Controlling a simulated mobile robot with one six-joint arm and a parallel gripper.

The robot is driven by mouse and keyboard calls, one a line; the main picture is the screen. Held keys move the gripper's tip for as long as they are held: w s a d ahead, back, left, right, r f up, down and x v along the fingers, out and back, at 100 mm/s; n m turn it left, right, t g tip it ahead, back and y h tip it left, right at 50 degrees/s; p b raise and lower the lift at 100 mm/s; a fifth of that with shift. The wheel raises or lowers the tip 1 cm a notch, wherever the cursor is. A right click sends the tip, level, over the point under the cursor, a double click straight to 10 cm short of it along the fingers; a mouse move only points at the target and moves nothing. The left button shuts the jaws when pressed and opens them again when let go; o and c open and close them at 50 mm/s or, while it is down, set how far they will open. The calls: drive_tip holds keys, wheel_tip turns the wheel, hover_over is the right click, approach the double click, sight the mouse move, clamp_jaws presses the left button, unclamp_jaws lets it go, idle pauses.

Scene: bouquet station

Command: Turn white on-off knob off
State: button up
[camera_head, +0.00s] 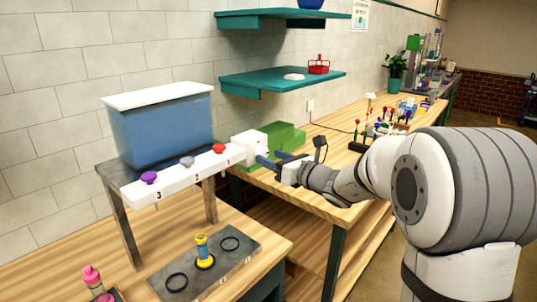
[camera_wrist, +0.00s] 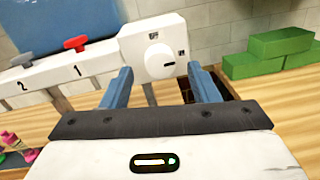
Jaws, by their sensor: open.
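In the head view my gripper (camera_head: 269,161) is beside the white box (camera_head: 247,141); the knob's face is not clear there.
Red (camera_head: 218,148), grey (camera_head: 187,161) and purple (camera_head: 148,177) knobs line the panel below a blue tank (camera_head: 165,129). Green blocks (camera_wrist: 279,50) lie right of the box. Teal shelves (camera_head: 283,80) hang above.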

drive_tip(key=shift+x, duration=1)
drive_tip(key=shift+c, duration=0.3)
drive_tip(key=c, duration=0.9)
